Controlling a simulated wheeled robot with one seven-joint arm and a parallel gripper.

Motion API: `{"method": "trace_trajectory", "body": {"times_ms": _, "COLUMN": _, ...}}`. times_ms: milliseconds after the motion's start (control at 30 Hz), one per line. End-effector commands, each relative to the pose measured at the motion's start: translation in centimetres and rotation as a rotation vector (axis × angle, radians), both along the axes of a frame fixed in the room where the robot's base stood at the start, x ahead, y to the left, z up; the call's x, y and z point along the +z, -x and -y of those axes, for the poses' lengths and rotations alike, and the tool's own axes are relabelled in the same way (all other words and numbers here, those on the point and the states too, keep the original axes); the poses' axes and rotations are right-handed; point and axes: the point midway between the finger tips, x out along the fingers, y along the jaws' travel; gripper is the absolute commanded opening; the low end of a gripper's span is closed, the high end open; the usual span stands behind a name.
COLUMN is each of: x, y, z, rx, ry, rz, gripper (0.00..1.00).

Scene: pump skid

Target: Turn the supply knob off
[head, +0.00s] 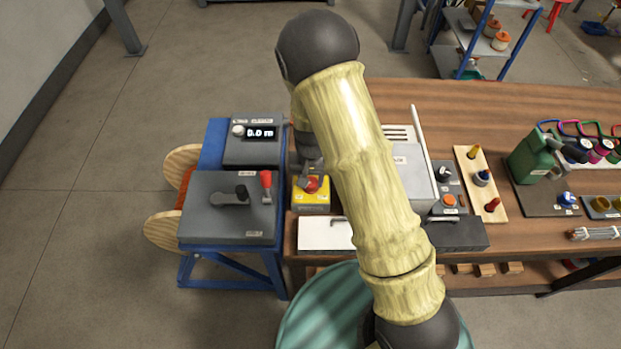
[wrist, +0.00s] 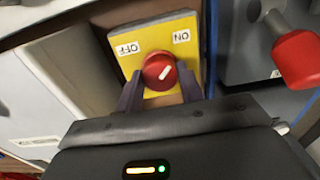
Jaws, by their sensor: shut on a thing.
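The supply knob (wrist: 159,72) is a red round knob on a yellow plate (wrist: 152,44) with OFF and ON labels, shown upside down in the wrist view. Its white mark points up and right, toward the ON label (wrist: 181,37). The OFF label (wrist: 126,48) is to the left. My gripper (wrist: 160,86) has one dark finger at each side of the knob and is shut on it. In the head view the knob (head: 312,184) sits on a yellow box (head: 311,203), partly hidden by my gripper (head: 309,178).
A grey unit with a red-tipped lever (head: 266,182) stands just left of the yellow box, on a blue frame. The lever's red grip also shows in the wrist view (wrist: 297,58). A white-topped box (head: 322,234) lies in front. Bench items stand to the right.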

Motion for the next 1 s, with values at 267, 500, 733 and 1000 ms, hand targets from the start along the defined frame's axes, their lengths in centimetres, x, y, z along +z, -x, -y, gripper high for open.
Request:
{"method": "trace_trajectory", "body": {"times_ms": 267, "x": 0.02, "y": -0.04, "z": -0.01, "rx": 0.051, "ry": -0.001, "rz": 0.001, "gripper": 0.15}}
{"method": "trace_trajectory", "body": {"times_ms": 500, "x": 0.02, "y": -0.09, "z": -0.01, "rx": 0.182, "ry": -0.001, "rz": 0.002, "gripper": 0.15}}
{"method": "trace_trajectory", "body": {"times_ms": 733, "x": -0.01, "y": -0.08, "z": -0.04, "rx": 0.374, "ry": -0.001, "rz": 0.002, "gripper": 0.15}}
{"method": "trace_trajectory", "body": {"times_ms": 1000, "x": 0.05, "y": -0.12, "z": -0.01, "rx": 0.63, "ry": -0.001, "rz": 0.004, "gripper": 0.15}}
